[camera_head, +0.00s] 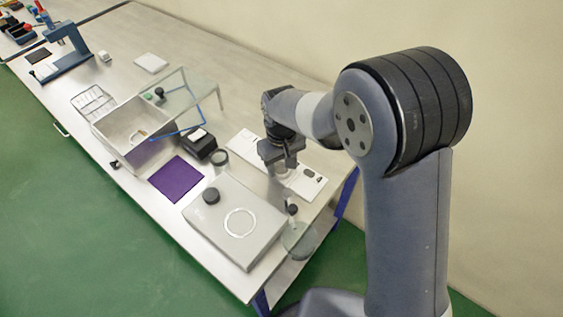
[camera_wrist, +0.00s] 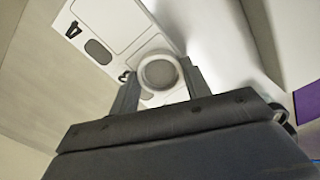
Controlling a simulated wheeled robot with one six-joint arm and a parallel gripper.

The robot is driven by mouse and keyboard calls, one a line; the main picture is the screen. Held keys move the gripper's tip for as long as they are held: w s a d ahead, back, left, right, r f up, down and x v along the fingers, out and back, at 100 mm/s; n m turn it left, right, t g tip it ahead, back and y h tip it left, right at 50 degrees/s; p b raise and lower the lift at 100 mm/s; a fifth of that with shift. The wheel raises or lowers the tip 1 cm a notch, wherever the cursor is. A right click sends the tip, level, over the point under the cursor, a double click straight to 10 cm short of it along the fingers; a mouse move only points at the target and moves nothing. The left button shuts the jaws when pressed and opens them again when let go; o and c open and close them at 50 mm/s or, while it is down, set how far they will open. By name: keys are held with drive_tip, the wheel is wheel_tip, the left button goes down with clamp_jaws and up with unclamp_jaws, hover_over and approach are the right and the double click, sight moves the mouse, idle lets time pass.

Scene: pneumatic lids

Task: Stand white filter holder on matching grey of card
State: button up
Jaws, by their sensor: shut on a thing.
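The white filter holder (camera_wrist: 160,72) is a round white ring with a grey centre, held between the two fingers of my gripper (camera_head: 279,170) in the wrist view. My gripper is shut on it, above the card. The white card (camera_head: 302,188) lies on the table under and around my gripper in the head view, and it also fills the upper part of the wrist view (camera_wrist: 112,18). It bears printed numbers 4 and 3 and a grey patch (camera_wrist: 97,52) by the 4. The holder hides part of the card near the 3, so I cannot tell whether it touches the card.
A grey flat box (camera_head: 215,224) with a black knob and white ring stands at the near end of the table. A purple mat (camera_head: 176,178), a black block (camera_head: 201,149) and an open bin (camera_head: 110,125) with a clear lid (camera_head: 190,92) stand left of the card.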

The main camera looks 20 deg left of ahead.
sight(282, 169)
drive_tip(key=shift+f, duration=0.1)
drive_tip(key=shift+f, duration=0.15)
drive_tip(key=o, duration=1)
drive_tip(key=shift+o, duration=0.2)
wheel_tip(282, 169, up, 12)
drive_tip(key=b, duration=0.1)
drive_tip(key=shift+r, duration=0.25)
drive_tip(key=shift+f, duration=0.1)
wheel_tip(282, 169, down, 12)
drive_tip(key=shift+r+p, duration=0.1)
drive_tip(key=shift+p, duration=0.45)
drive_tip(key=shift+r+b, duration=0.3)
drive_tip(key=shift+r, duration=1.35)
